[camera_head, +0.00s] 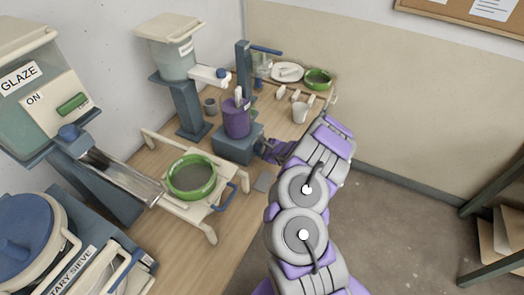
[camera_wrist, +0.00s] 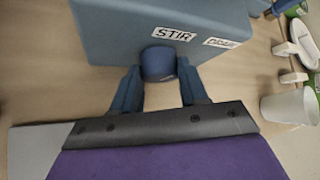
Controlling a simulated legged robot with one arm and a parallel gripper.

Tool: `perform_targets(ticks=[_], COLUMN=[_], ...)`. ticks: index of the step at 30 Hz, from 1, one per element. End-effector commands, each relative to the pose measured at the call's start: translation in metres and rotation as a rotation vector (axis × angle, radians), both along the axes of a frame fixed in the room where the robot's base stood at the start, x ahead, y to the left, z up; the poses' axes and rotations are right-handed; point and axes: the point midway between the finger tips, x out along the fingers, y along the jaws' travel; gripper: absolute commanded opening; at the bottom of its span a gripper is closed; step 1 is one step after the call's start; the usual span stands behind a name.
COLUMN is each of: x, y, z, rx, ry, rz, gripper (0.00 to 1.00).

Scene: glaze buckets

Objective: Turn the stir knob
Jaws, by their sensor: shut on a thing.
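The stir knob (camera_wrist: 158,58) is a dark blue round knob on the face of a blue box (camera_wrist: 105,30), below a "STIR" label (camera_wrist: 173,34) in the wrist view. My gripper (camera_wrist: 160,80) has one blue finger on each side of the knob and is shut on it. In the head view, the box (camera_head: 236,148) carries a purple bucket (camera_head: 236,120), and my gripper (camera_head: 272,150) is at its right side. The knob is hidden there.
A green-rimmed sieve (camera_head: 192,178) sits on a cream stand to the left. A white cup (camera_head: 299,112) stands behind my gripper, with a plate (camera_head: 287,72) and a green bowl (camera_head: 318,78) farther back. A glaze dispenser (camera_head: 40,90) is at far left. Open floor (camera_head: 400,220) lies to the right.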

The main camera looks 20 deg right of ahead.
Motion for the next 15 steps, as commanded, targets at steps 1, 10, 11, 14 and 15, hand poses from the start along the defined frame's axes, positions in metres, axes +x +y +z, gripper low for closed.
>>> perform_targets(ticks=[1,10,11,14,15], x=[-0.0022,-0.001,-0.0009,0.0011,0.0004], y=[-0.0022,-0.0045,-0.0035,-0.0059,-0.0058], z=[-0.0011,0.0031,0.0028,0.0047,0.0037], rx=[0.021,0.2,0.22,0.278,0.306], ry=[0.03,0.17,0.184,0.23,0.251], rz=[0.003,0.002,0.004,0.002,0.002], gripper=[0.13,0.13,0.13,0.13,0.13])
